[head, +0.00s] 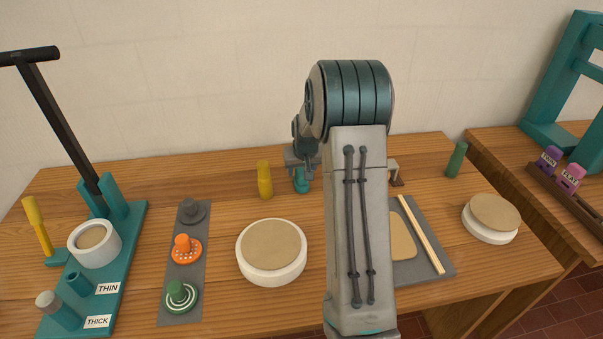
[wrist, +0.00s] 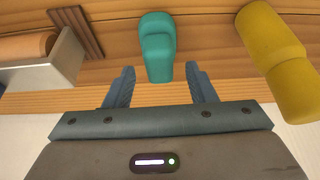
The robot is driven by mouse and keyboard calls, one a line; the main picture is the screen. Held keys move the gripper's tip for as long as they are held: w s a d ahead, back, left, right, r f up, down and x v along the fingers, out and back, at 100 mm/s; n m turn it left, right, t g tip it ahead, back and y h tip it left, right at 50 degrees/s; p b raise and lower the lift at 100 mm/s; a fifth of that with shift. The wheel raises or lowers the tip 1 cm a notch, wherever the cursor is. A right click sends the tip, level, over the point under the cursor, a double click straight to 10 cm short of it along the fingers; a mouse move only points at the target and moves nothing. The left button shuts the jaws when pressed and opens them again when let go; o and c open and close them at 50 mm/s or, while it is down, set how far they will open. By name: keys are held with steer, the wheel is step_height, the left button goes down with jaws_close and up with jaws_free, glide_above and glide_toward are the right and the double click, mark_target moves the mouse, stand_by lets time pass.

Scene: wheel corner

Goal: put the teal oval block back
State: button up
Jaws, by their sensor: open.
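A small teal rounded block (head: 301,182) stands on the wooden table near the wall, partly hidden under my gripper in the head view. In the wrist view the teal block (wrist: 157,45) lies ahead of and between my two fingers, with a gap visible on each side. My gripper (wrist: 160,78) is open and holds nothing. In the head view my gripper (head: 300,160) is at the back of the table, mostly hidden by my own arm.
A yellow bottle (head: 264,180) stands close beside the block; it also shows in the wrist view (wrist: 280,65). A pale box-like thing (wrist: 40,62) is on the other side. A round white turntable (head: 271,272) and grey strip (head: 182,264) with knobbed discs are nearer.

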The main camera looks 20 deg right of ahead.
steer(key=a+v, duration=0.1)
steer(key=v, duration=1)
steer(key=s+a+r+n, duration=0.1)
steer(key=s+a, duration=0.4)
steer(key=s, duration=0.4)
steer(key=s+a+r+g+p, duration=0.1)
steer(key=s+a, duration=0.4)
steer(key=s, duration=0.5)
steer(key=s+a+r+n+y, duration=0.1)
steer(key=s+a+r, duration=0.2)
steer(key=s+a, duration=0.3)
steer(key=s, duration=0.4)
steer(key=shift+n+g, duration=0.3)
